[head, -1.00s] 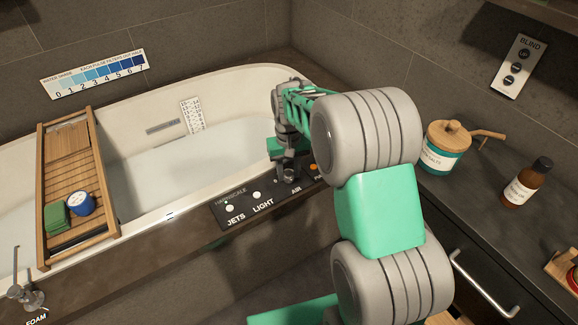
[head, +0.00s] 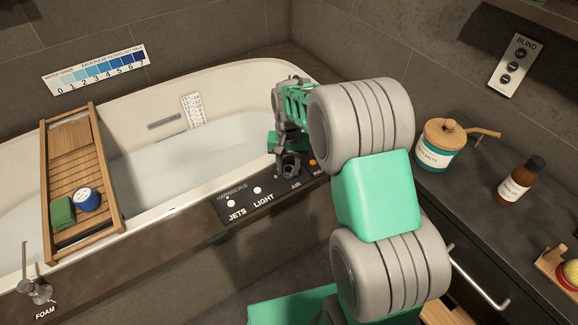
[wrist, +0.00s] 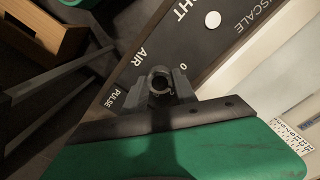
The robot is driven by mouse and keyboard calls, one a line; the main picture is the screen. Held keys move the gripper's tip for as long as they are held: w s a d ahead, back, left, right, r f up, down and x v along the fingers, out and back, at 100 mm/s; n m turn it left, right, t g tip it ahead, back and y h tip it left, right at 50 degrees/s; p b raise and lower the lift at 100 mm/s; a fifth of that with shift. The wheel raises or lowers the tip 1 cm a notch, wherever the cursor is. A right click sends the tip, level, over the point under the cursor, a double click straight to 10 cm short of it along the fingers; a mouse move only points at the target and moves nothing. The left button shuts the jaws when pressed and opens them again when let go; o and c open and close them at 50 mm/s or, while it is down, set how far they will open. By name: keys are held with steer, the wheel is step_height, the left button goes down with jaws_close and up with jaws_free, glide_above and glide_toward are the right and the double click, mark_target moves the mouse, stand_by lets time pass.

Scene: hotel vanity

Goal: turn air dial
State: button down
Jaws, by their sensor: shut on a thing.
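The air dial (wrist: 160,80) is a dark round knob on the black control panel, beside the AIR label in the wrist view. My gripper (wrist: 161,88) is shut on the dial, with a finger on either side of it. In the head view my gripper (head: 288,168) is at the panel (head: 228,214) on the tub's front edge, above the AIR label. The gripper hides most of the dial there, so its pointing direction cannot be read.
White JETS and LIGHT buttons (head: 257,190) lie left of the dial, and an orange PULSE button (head: 313,163) lies close on its right. A wooden tray (head: 78,165) spans the tub. A jar (head: 437,147) and a brown bottle (head: 519,182) stand on the right counter.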

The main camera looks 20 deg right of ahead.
mark_target(289, 169)
steer(key=c, duration=1)
jaws_free()
steer(key=shift+o, duration=0.2)
steer(key=shift+r, duration=0.15)
step_height(289, 169, up, 8)
steer(key=shift+f+p, duration=0.2)
steer(key=shift+p, duration=0.65)
steer(key=s+r+n+t+p, duration=0.1)
steer(key=s+r+p, duration=0.35)
steer(key=r, duration=0.45)
steer(key=s+r+p, duration=0.3)
steer(key=r+p, duration=0.3)
steer(key=r, duration=0.3)
steer(key=s+r+n+t+p, duration=0.2)
steer(key=s+r+p, duration=0.7)
steer(key=s, duration=0.3)
steer(key=shift+s+a+n, duration=0.15)
steer(key=shift+a+n, duration=0.05)
steer(key=shift+n, duration=0.2)
